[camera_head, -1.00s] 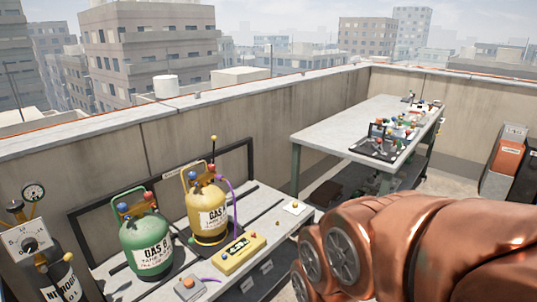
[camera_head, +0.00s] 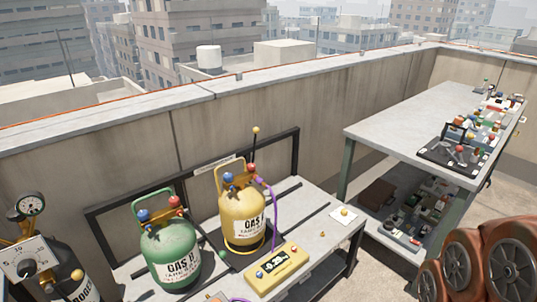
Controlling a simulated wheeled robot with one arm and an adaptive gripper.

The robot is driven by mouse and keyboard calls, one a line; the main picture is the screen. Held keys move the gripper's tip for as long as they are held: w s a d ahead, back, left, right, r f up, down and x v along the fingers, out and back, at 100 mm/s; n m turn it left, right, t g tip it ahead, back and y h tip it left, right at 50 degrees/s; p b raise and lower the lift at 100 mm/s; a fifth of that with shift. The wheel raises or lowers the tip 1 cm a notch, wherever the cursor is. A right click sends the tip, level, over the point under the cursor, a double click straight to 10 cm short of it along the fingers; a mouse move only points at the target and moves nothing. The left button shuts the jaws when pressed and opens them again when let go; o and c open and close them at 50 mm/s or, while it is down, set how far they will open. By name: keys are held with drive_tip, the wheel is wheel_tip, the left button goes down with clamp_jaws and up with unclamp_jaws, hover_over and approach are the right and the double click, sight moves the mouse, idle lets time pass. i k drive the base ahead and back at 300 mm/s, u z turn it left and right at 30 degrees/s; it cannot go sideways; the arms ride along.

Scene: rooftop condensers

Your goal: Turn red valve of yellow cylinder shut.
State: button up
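The yellow cylinder (camera_head: 240,222) stands upright on the bench, labelled "GAS" with a partly legible letter. At its top are a red valve (camera_head: 251,168) on the right and a blue valve (camera_head: 227,177) on the left, under a yellow handle. A purple hose (camera_head: 273,205) runs from its top right side down toward the bench. How far the red valve is turned cannot be told. Only copper-coloured links of my arm show at the lower right, well apart from the cylinder. My gripper is not in view.
A green cylinder (camera_head: 170,254) with blue and red valves stands left of the yellow one. A yellow meter (camera_head: 277,269) lies in front. A dark cylinder with gauges (camera_head: 30,204) stands far left. A cluttered table (camera_head: 408,117) stands right. The black frame (camera_head: 297,160) borders the bench's back.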

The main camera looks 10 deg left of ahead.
sight(251, 167)
drive_tip(key=u, duration=0.2)
drive_tip(key=i, duration=0.75)
drive_tip(key=u, duration=1.05)
drive_tip(key=i, duration=0.5)
drive_tip(key=u, duration=0.45)
